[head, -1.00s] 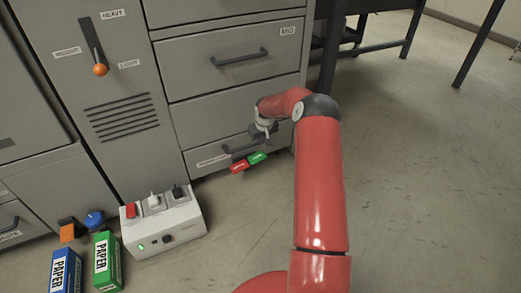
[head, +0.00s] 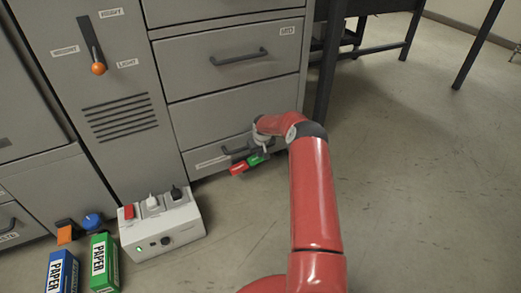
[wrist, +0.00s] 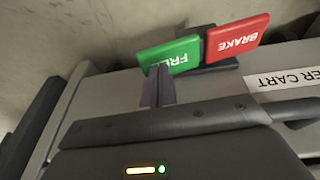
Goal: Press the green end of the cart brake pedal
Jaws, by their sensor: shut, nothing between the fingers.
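The brake pedal has a green end (wrist: 170,55) marked FREE and a red end (wrist: 238,36) marked BRAKE, side by side on a dark mount. In the head view the green end (head: 255,160) is right of the red end (head: 238,169), low at the front of the cabinet. My gripper (wrist: 158,75) is shut and empty. In the wrist view its fingertips reach the lower edge of the green end; I cannot tell if they press on it. In the head view my gripper (head: 257,149) is just above the green end and partly covers it.
A drawer handle (head: 238,147) is close behind my gripper. A white power box (head: 165,240) with a red switch and plugs stands on the floor to the left. Blue (head: 62,274) and green (head: 104,262) PAPER boxes stand farther left. The floor at right is clear.

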